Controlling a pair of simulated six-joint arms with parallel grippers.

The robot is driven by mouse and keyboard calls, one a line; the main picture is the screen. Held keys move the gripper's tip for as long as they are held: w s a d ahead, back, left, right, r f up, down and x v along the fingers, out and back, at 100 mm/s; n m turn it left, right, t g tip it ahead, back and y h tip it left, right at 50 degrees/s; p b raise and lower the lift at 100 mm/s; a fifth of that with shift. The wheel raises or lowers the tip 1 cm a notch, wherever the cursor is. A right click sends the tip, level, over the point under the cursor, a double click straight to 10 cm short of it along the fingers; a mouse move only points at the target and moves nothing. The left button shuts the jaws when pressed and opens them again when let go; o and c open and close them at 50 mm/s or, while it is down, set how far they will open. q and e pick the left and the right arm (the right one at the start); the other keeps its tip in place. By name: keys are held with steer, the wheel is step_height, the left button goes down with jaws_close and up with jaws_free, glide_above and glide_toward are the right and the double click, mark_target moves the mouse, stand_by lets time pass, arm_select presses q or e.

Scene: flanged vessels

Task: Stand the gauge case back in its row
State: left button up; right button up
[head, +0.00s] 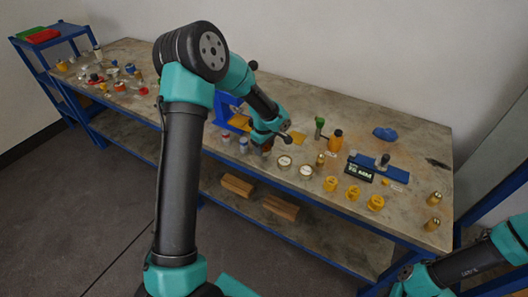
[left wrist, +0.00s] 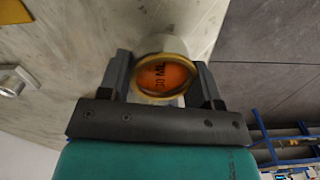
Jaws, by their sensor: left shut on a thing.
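My left gripper (head: 266,146) is low over the bench's front edge. In the left wrist view, the fingers (left wrist: 162,78) are shut on either side of a round case with a brass-coloured rim and an orange face with dark lettering. I take this to be the gauge case (left wrist: 160,75). In the head view the gripper mostly hides it, and whether it touches the bench cannot be told. Two round cases with pale dials and brass rims, one nearer (head: 306,172) and one beside the gripper (head: 284,162), stand just right of it. My right gripper is not in view.
Two small capped jars (head: 226,138) stand left of the gripper. Several yellow fittings (head: 352,193) stand to the right along the front.

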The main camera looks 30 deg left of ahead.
arm_select(q)
steer(key=shift+f, duration=1.3)
steer(key=shift+f, duration=0.1)
steer(key=o, duration=1)
steer(key=shift+o, duration=0.2)
step_height(320, 180, up, 12)
steer(key=shift+r, duration=0.15)
